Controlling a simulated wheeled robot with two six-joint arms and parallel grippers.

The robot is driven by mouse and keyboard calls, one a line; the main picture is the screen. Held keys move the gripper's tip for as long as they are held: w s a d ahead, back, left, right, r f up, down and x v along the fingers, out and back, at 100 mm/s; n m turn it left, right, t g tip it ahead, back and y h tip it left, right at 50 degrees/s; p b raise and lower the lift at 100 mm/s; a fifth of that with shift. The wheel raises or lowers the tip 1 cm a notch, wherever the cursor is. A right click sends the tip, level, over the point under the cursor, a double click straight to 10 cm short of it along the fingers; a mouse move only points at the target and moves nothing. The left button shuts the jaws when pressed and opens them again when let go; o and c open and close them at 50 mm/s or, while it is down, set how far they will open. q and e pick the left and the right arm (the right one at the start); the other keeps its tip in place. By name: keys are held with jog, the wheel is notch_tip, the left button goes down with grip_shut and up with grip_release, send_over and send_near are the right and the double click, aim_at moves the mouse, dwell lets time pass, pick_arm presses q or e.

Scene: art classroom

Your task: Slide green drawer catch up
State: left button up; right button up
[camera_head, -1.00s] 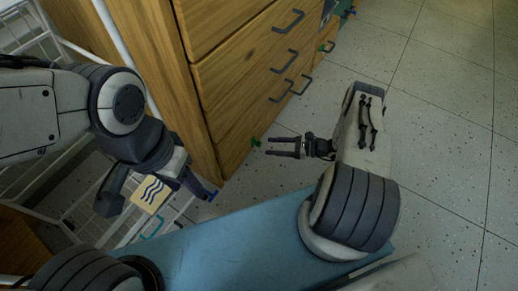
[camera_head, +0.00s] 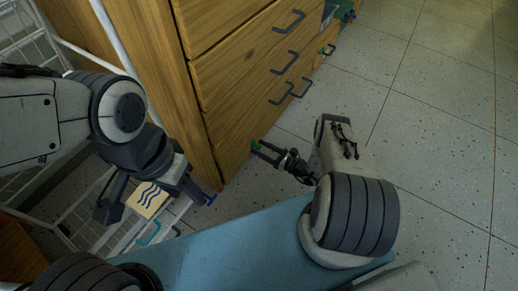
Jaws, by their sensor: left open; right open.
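The small green catch (camera_head: 255,144) sticks out low on the front of the wooden drawer cabinet (camera_head: 225,150). My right gripper (camera_head: 259,150) is open, with its fingertips at the green catch. The catch shows beside the upper finger; I cannot tell whether they touch. My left gripper (camera_head: 150,202) is open, its dark fingers on either side of a cream card with blue wavy lines (camera_head: 148,197), in front of the white wire rack.
The cabinet has several drawers with dark handles (camera_head: 289,22). Another green piece (camera_head: 330,49) sits farther along. A white wire rack (camera_head: 88,215) stands at left, with a blue catch (camera_head: 210,199) nearby. Speckled floor (camera_head: 440,130) at right is clear.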

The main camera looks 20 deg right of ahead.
jog(key=shift+w+a, duration=0.35)
jog(key=shift+w, duration=0.1)
grip_shut()
dwell(1.2)
